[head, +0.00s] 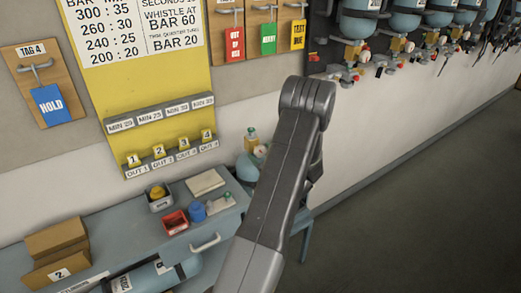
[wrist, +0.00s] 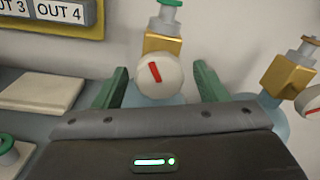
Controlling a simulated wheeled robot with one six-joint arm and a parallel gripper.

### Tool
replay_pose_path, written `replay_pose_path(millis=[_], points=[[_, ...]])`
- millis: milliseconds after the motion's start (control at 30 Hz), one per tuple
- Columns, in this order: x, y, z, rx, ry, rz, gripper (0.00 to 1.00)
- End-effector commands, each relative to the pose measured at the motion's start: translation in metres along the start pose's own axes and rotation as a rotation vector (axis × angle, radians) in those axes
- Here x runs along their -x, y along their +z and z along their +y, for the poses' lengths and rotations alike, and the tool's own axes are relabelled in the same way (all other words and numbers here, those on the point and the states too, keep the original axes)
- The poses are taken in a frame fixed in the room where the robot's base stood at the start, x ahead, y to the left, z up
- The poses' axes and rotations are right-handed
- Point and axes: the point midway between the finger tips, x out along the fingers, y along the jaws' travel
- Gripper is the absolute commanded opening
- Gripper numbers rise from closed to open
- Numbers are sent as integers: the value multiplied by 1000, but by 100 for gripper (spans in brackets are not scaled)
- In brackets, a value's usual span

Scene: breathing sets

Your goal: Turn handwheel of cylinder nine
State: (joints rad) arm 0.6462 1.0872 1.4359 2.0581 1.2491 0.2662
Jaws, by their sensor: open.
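My gripper (wrist: 161,70) is open in the wrist view, its two green fingers on either side of a round white dial with a red mark (wrist: 160,76). The dial sits on the front of a brass valve (wrist: 162,43) with a green knob (wrist: 172,3) on top, cut by the frame edge. The pale blue cylinder (wrist: 150,97) below is mostly hidden by my gripper. I cannot tell whether the fingers touch anything. In the head view a blue cylinder (head: 245,170) with a green top stands beside the bench; my arm hides my gripper. No number nine is readable.
A second brass valve (wrist: 288,72) with an orange-brown knob is close on the right in the wrist view. The bench (head: 110,258) holds a red tray (head: 174,222) and boxes. Breathing sets (head: 405,25) hang along the wall. The floor at right is clear.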

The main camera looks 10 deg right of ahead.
Motion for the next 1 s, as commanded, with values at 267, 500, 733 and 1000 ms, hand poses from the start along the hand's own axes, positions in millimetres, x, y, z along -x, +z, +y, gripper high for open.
replay_pose_path(millis=[267,500,733,1000], points=[[-10,-1,0,-1,0,0,66],[-10,0,0,-1,0,0,48],[-9,0,0,-1,1,0,21],[-9,-2,1,-61,1,-1,21]])
